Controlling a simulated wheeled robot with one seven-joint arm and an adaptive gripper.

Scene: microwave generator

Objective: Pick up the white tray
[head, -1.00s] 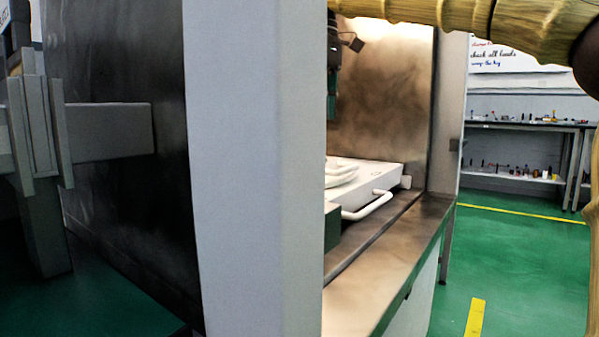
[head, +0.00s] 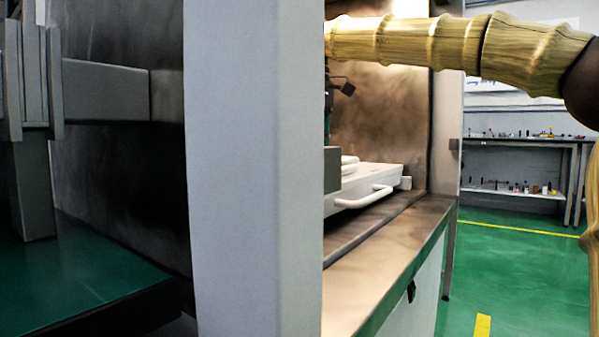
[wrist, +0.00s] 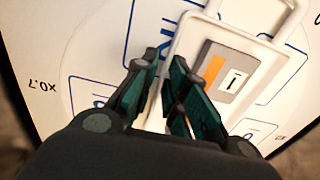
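The small white tray (wrist: 292,68) shows in the wrist view with an orange, grey and white label and a loop handle at its far end. It lies on a larger white slab (wrist: 45,50) with blue markings. In the head view, only a sliver of the white tray (head: 349,161) shows on top of the slab (head: 372,178). My gripper (wrist: 164,60) is over the near end of the tray, its dark fingers a narrow gap apart. White surface shows between the fingers. Whether they touch the tray's near end is unclear. The pillar hides most of the gripper in the head view.
A pale pillar (head: 255,170) stands in front and blocks much of the chamber. The slab has a side handle (head: 365,198) and sits inside a metal chamber with a brown wall (head: 390,110). Shelves (head: 520,165) stand behind, with free green floor (head: 520,260) at right.

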